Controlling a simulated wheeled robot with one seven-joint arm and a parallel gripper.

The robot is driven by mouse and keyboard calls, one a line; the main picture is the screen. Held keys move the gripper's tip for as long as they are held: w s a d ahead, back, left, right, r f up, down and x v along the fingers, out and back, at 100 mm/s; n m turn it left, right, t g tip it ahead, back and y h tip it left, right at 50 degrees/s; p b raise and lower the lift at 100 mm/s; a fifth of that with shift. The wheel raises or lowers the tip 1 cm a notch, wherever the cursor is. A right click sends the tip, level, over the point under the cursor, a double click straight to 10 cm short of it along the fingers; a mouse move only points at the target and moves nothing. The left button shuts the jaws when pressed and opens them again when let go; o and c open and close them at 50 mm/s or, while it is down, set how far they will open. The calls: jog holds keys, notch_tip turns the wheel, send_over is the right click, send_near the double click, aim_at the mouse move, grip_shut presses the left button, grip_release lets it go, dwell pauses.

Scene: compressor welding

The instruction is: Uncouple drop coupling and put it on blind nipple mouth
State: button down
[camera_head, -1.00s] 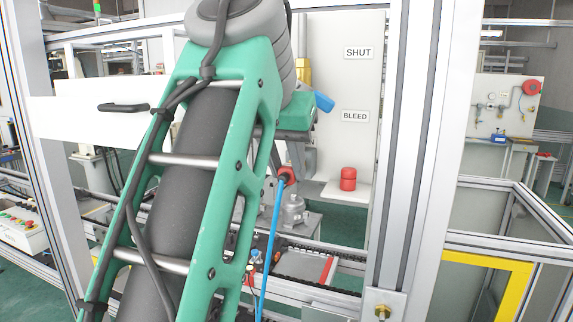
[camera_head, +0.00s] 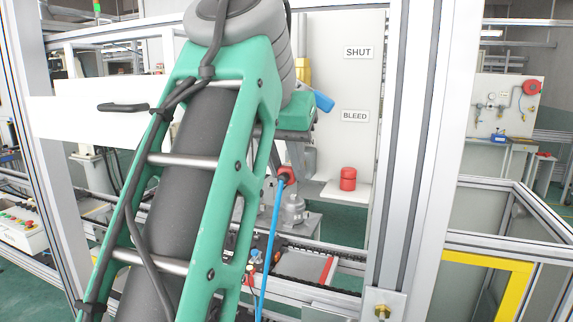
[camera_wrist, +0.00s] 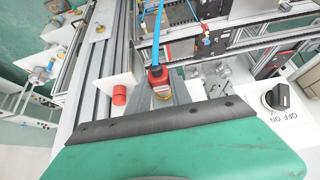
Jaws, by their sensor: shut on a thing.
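The drop coupling is a red piece (camera_head: 287,175) with a blue hose (camera_head: 265,255) running down from it. In the wrist view the red coupling (camera_wrist: 157,74) shows with a brass-coloured end between the grey fingers of my gripper (camera_wrist: 162,93), which is shut on it. In the head view my gripper (camera_head: 294,168) is partly hidden behind my arm. A brass fitting (camera_head: 381,311) sits on a plate at the foot of the aluminium post, apart from the coupling. It looks like the blind nipple, and a brass fitting on a post plate also shows in the wrist view (camera_wrist: 99,28).
A red cylinder (camera_head: 348,178) stands on a white shelf below the SHUT and BLEED panel (camera_head: 345,75). The thick aluminium post (camera_head: 415,150) rises right of it. A blue-handled valve (camera_head: 324,102) is above my gripper. A rail bench (camera_head: 300,265) lies below.

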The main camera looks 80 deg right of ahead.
jog(key=shift+a+f, duration=0.1)
jog(key=shift+w+a+b, duration=0.15)
jog(key=shift+a+b, duration=0.2)
jog(key=shift+a, duration=0.9)
jog(key=shift+w+a+b, duration=0.1)
jog(key=shift+a+b, duration=0.25)
jog(key=shift+a, duration=0.9)
jog(key=c, duration=1.6)
grip_release()
jog(key=shift+c, duration=0.2)
grip_shut()
